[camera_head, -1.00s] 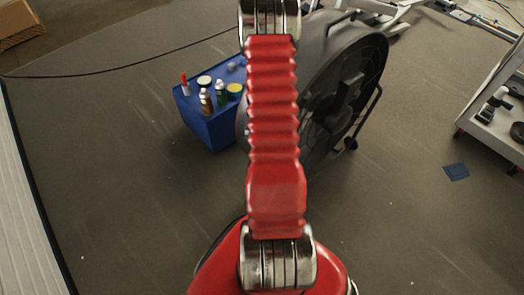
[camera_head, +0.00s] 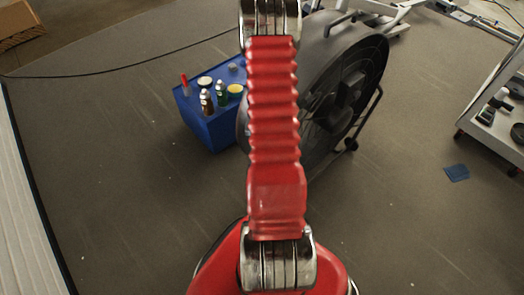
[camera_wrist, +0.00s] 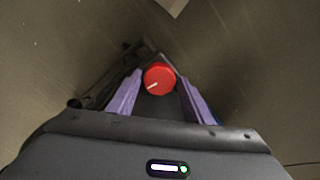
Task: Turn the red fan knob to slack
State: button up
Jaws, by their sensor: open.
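The red fan knob (camera_wrist: 159,77) shows in the wrist view, round with a white pointer line toward its lower left. My gripper (camera_wrist: 160,92) is open, its two purple-padded fingers to the left and right of the knob in the picture. I cannot tell how far the fingertips are from it in depth. The large black drum fan (camera_head: 347,90) stands behind my red arm in the head view, which hides part of it. The knob and my gripper are not visible in the head view.
A blue box (camera_head: 212,128) with bottles and cans on top stands left of the fan. A black cable (camera_head: 120,70) crosses the floor behind. A grey cart (camera_head: 495,125) stands at the right, with a blue cloth (camera_head: 456,172) on the floor. The front floor is clear.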

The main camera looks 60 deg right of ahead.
notch_tip(320, 180, up, 14)
dwell(0.9)
jog(key=shift+f, duration=0.15)
